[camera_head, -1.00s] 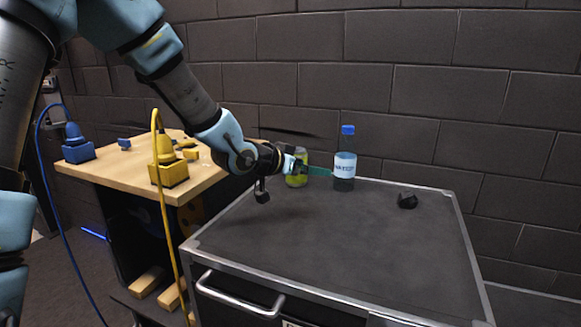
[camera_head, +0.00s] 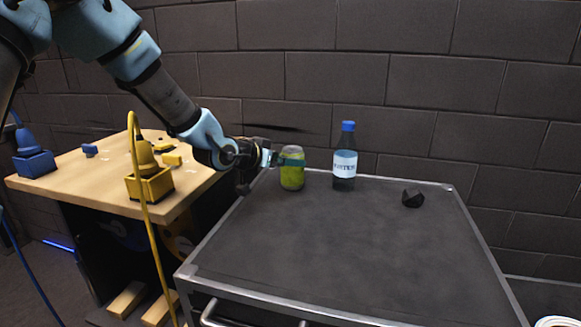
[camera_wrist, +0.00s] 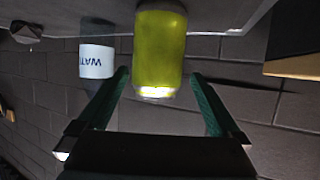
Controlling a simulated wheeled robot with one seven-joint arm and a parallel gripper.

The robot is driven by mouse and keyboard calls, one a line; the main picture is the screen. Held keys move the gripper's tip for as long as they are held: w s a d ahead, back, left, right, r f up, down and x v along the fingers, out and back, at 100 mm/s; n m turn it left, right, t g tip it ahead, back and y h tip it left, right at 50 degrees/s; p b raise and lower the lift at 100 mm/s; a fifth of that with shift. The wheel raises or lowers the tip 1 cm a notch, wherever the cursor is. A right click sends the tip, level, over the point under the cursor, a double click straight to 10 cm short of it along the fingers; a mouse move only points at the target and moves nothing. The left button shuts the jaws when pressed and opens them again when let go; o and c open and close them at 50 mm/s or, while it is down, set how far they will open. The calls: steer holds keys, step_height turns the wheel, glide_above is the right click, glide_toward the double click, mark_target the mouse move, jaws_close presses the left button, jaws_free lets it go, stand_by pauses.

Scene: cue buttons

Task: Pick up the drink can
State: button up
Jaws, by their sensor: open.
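The drink can (camera_head: 292,174), yellow-green with a pale metal end, stands upright at the back left of the dark cart top. In the wrist view, which is upside down, the can (camera_wrist: 160,48) is large and lies between the two teal fingers. My gripper (camera_wrist: 160,76) is open, with a gap visible on each side of the can near the fingertips. In the head view my gripper (camera_head: 287,161) is level with the upper part of the can, and a teal finger crosses it.
A water bottle (camera_head: 344,166) with a blue cap stands just right of the can; it also shows in the wrist view (camera_wrist: 97,60). A black lump (camera_head: 412,198) lies farther right. The cart's front (camera_head: 300,260) is clear. A wooden table (camera_head: 100,185) with yellow and blue objects stands left.

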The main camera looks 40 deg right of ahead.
steer(key=shift+s+p+x, duration=0.2)
steer(key=shift+p+x, duration=0.95)
steer(key=shift+x, duration=1.95)
steer(key=shift+r, duration=0.1)
steer(key=c, duration=1.1)
